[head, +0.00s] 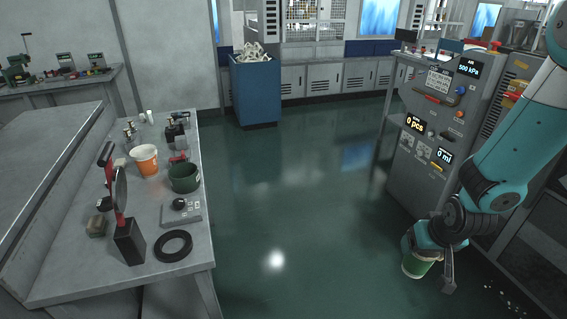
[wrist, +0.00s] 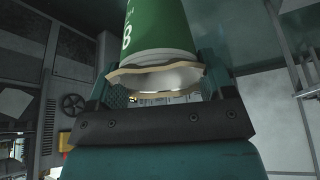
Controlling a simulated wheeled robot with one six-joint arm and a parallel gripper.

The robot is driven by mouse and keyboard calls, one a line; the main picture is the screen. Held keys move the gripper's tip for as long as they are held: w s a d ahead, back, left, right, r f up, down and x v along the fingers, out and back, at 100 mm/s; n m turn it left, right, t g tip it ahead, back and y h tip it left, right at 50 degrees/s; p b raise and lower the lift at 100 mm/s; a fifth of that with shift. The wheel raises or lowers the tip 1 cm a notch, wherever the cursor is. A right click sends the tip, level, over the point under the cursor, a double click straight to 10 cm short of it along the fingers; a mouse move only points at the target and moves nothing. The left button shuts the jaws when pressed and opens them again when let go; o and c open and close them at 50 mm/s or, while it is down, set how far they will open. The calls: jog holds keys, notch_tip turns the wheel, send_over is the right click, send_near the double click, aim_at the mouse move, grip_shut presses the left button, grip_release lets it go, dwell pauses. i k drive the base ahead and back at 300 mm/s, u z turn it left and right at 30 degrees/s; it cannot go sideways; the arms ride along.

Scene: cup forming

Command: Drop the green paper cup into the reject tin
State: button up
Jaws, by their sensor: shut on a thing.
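The green paper cup (head: 416,267) is held low beside the grey machine in the head view. In the wrist view the cup (wrist: 158,28) shows a white figure on green, a pale band and a ragged tan edge around its opening. My gripper (head: 432,266) is shut on the cup, with one jaw on each side. No label marks the reject tin. A dark green open tin (head: 185,178) and an orange-and-white bucket (head: 144,160) stand on the left bench, well away from my gripper. I cannot tell which is the reject tin.
The bench (head: 225,287) also bears a black ring (head: 174,246), a red-handled tool (head: 120,200) and a small scale-like device (head: 181,212). The grey machine (head: 424,150) stands near my arm. A blue bin (head: 256,95) full of pale scraps stands behind. The floor between is open.

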aim_at(183, 185)
jog(key=z, duration=1.2)
jog(key=i, duration=1.2)
jog(key=u, duration=3.35)
